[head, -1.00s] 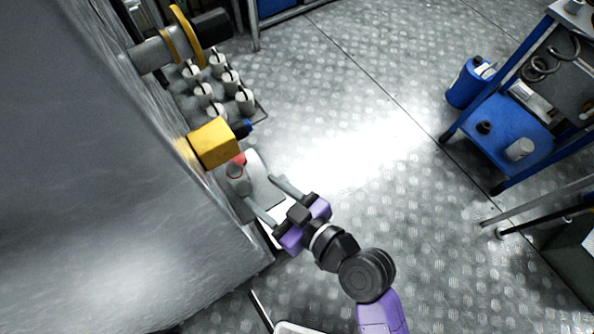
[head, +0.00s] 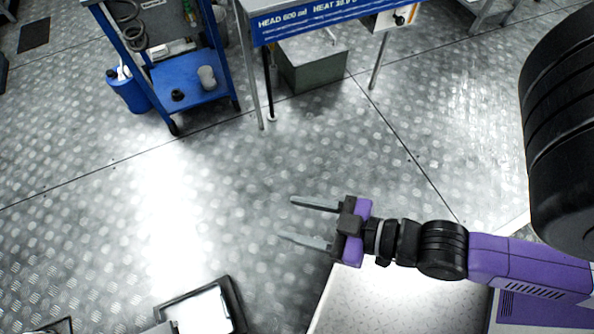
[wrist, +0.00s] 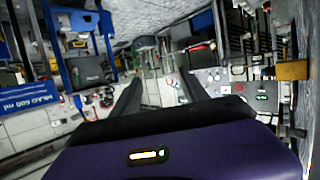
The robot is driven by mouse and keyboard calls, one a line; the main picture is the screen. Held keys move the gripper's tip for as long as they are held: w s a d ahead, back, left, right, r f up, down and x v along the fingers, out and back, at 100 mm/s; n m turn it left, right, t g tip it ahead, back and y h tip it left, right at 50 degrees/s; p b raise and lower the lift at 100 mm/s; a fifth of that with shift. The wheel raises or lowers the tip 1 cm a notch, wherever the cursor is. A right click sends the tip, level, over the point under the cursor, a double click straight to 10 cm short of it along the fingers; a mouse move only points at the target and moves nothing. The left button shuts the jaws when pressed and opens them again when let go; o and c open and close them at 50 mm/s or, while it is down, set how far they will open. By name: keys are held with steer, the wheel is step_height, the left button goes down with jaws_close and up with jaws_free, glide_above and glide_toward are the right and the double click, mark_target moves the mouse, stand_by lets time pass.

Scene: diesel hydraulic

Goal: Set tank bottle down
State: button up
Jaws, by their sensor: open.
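My gripper (head: 285,218) reaches left over the metal floor in the head view, its two grey fingers apart with only floor showing between them. In the wrist view my gripper (wrist: 160,85) also shows spread fingers with nothing held. I cannot make out the tank bottle for certain in either current view. A blue container (head: 128,92) stands beside the blue cart (head: 190,98), far from my gripper, but I cannot tell whether it is the one named.
A grey cup (head: 207,77) and a small black item stand on the cart's lower shelf. Right of it is a bench (head: 318,22) with a blue lettered edge, with a grey box (head: 312,68) below. A dark-rimmed tray (head: 238,300) lies bottom left. The middle floor is clear.

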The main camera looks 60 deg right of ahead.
steer(key=s+d+r+m+h, duration=0.1)
steer(key=s+r, duration=0.3)
steer(key=r, duration=0.1)
steer(key=shift+t, duration=0.4)
steer(key=shift+d+r, duration=0.1)
